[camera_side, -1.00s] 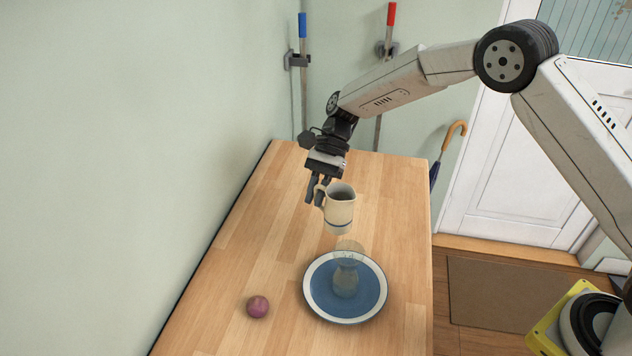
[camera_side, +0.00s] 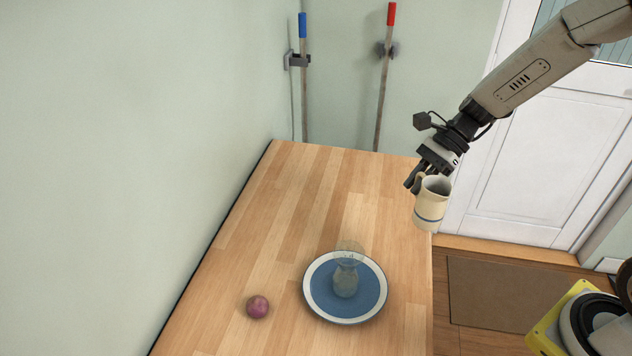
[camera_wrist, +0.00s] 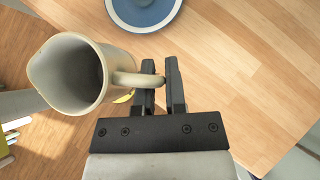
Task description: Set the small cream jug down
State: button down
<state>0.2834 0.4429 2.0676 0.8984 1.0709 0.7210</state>
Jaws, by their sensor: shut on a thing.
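The small cream jug (camera_side: 430,205) has a blue band near its base and hangs upright from my gripper (camera_side: 413,183), beside the right edge of the wooden table in the side view. My gripper is shut on the jug's handle. In the wrist view the jug (camera_wrist: 75,75) is left of my gripper (camera_wrist: 161,70), its open mouth showing and looking empty, with its handle between the fingers. The jug is in the air and touches no surface that I can see.
A blue plate with a white rim (camera_side: 312,306) lies on the wooden table (camera_side: 290,215); a clear glass vessel (camera_side: 346,279) stands on it. A purple onion-like ball (camera_side: 257,307) lies left of the plate. The table's far half is clear. A doormat (camera_side: 500,295) lies on the floor.

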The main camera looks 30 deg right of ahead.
jog(key=shift+m+t, duration=0.7)
jog(key=s+d, duration=0.1)
jog(key=s, duration=0.1)
jog(key=s+d, duration=0.1)
jog(key=shift+s, duration=0.4)
jog(key=shift+w+d+f, duration=0.1)
jog(key=shift+w+f, duration=1.45)
jog(key=shift+w, duration=0.7)
jog(key=shift+w+a+f, duration=0.1)
jog(key=shift+w+f, duration=1.4)
jog(key=shift+w, duration=0.75)
jog(key=shift+w+d+f, duration=0.1)
jog(key=shift+w+f, duration=1.45)
jog(key=shift+w, duration=0.7)
jog(key=shift+f, duration=0.1)
jog(key=shift+w+f, duration=0.25)
jog(key=shift+f, duration=1.5)
jog(key=shift+f, duration=0.1)
